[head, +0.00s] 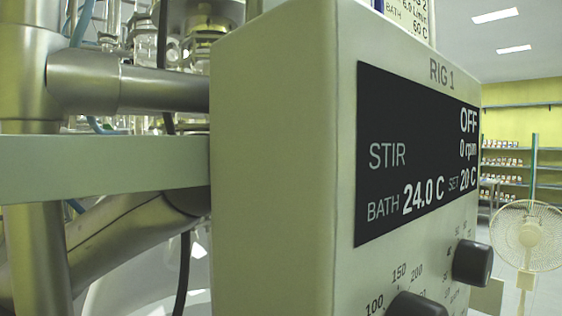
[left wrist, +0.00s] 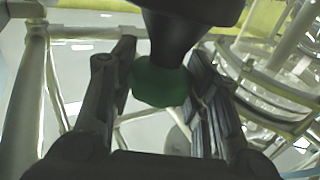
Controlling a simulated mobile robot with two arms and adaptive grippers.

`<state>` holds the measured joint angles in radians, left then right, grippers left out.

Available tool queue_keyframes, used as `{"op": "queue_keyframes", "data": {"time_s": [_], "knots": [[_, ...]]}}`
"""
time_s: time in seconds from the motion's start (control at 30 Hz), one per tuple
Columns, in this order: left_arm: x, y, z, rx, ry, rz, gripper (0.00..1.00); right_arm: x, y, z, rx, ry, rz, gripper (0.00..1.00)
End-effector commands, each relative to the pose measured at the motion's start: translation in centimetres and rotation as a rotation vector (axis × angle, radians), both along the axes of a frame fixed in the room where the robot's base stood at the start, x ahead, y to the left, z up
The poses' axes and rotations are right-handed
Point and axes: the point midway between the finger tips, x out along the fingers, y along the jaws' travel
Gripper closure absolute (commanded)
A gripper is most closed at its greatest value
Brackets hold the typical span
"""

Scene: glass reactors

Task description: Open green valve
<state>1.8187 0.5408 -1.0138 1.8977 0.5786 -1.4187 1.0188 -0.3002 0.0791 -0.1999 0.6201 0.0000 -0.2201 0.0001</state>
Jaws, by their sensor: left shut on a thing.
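The green valve (left wrist: 160,84) shows in the left wrist view as a rounded green knob between the two dark fingers of my left gripper (left wrist: 160,72). The fingers are shut on it, one on each side. A dark rounded part (left wrist: 183,35) covers the upper side of the knob, so its full shape and turn angle are hidden. The head view shows neither the green valve nor either gripper. My right gripper is in no view.
A cream RIG 1 control box (head: 272,160) fills the middle of the head view; its display reads OFF, 0 rpm, bath 24.0 C. Metal frame pipes (head: 128,82) stand left. Clear glassware (left wrist: 280,65) is close on the right in the wrist view. A white fan (head: 527,236) stands far right.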

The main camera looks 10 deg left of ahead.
Motion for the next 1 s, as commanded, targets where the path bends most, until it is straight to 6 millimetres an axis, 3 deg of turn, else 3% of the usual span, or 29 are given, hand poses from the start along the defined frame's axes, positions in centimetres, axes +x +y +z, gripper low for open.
{"op": "queue_keyframes", "data": {"time_s": [0.13,0.17,0.3,1.0], "knots": [[0.06,-0.01,-0.18,0.003,0.004,0.000,0.81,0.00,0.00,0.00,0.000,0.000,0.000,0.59],[0.06,-0.01,-0.18,0.003,0.004,0.000,0.53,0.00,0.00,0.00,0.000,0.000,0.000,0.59],[0.05,-0.02,-0.14,0.002,0.003,0.000,0.35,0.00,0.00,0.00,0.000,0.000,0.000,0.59],[0.03,0.15,0.20,0.002,0.000,-0.036,0.34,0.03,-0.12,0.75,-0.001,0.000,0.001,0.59]]}}
